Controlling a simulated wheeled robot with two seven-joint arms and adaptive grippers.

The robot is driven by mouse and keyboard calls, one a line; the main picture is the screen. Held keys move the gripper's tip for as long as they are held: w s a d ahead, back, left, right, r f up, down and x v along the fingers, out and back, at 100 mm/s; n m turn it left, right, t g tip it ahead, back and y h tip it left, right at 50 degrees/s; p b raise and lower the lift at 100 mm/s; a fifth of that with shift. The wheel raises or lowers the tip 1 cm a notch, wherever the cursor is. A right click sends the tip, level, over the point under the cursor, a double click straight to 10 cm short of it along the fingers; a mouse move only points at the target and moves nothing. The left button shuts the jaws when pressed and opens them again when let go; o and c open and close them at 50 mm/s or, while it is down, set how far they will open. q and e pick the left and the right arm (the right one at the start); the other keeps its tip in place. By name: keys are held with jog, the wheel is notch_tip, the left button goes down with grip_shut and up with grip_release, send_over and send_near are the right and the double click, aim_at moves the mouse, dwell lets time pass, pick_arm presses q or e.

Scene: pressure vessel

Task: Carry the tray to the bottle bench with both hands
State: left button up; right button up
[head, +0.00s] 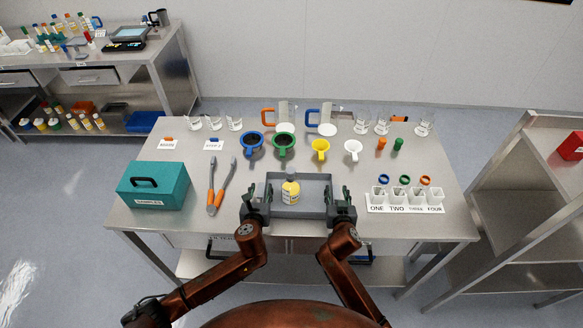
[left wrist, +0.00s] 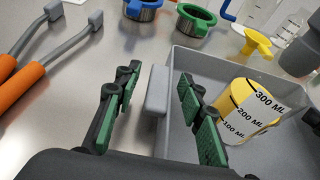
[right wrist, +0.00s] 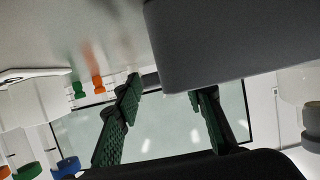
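The grey tray (head: 315,180) sits at the front middle of the steel table. A capped bottle with yellow contents and ML marks (head: 290,190) stands in it; it also shows in the left wrist view (left wrist: 250,108). My left gripper (head: 257,193) is at the tray's left end. In the left wrist view its open fingers (left wrist: 158,95) straddle the grey end grip (left wrist: 156,90), one finger over the tray's inside. My right gripper (head: 340,195) is at the right end. In the right wrist view its fingers (right wrist: 165,95) are apart beside the tray wall (right wrist: 230,45); contact is unclear.
A bench with several bottles (head: 80,58) stands at the back left. A teal box (head: 153,185) and orange-handled tongs (head: 222,185) lie left of the tray. A steel shelf (head: 525,165) stands far right.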

pick_arm(q)
jog(key=v, duration=1.1)
jog(key=shift+s+r, duration=0.1)
jog(key=shift+s, duration=0.35)
pick_arm(e)
jog(key=shift+s, duration=0.25)
pick_arm(q)
jog(key=shift+r, duration=0.1)
pick_arm(e)
jog(key=v, duration=1.1)
jog(key=shift+s+r, duration=0.2)
jog(key=shift+s, duration=0.05)
jog(key=shift+a, duration=0.1)
